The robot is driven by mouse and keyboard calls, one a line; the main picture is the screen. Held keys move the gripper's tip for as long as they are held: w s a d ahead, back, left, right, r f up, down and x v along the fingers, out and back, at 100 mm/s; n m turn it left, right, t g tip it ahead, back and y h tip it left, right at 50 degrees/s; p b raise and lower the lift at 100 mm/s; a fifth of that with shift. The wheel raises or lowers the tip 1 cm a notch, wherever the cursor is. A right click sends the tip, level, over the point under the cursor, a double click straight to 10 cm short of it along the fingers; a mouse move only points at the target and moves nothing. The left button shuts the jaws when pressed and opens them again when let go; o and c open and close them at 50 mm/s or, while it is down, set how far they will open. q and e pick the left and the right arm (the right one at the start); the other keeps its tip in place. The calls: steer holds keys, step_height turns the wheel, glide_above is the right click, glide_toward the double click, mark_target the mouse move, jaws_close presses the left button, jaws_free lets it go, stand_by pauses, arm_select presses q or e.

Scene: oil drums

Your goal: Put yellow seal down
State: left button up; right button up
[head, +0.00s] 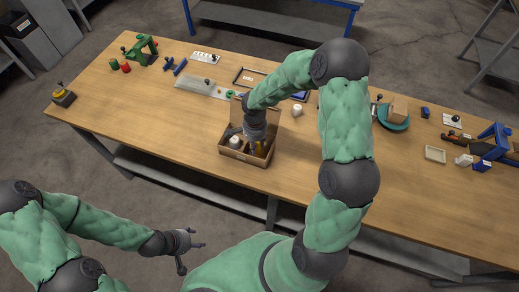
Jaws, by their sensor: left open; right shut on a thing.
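The yellow seal (259,147) shows as a small yellow patch at the tip of my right gripper (256,144). My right gripper points down into an open cardboard box (245,157) on the wooden table and is shut on the seal. Its fingers and most of the seal are hidden by the hand and box. A white round piece (235,141) is in the left part of the box. My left gripper (192,257) is open and empty, off the table in front of its edge.
Another white round piece (297,109) stands right of the box. A yellow and black device (62,95) is at the table's left end. A small beige tray (435,154) and blue parts (494,137) lie at the right. The table left of the box is clear.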

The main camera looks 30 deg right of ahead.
mark_target(259, 153)
steer(key=shift+s+d+f, duration=0.1)
steer(key=shift+d+f, duration=0.5)
steer(key=shift+f, duration=0.1)
steer(key=f, duration=0.3)
steer(key=shift+d+f, duration=0.2)
steer(key=shift+f, duration=0.15)
steer(key=shift+s, duration=0.1)
steer(key=shift+b, duration=0.35)
steer(key=o, duration=0.5)
steer(key=shift+f, duration=0.1)
steer(key=shift+o, duration=0.4)
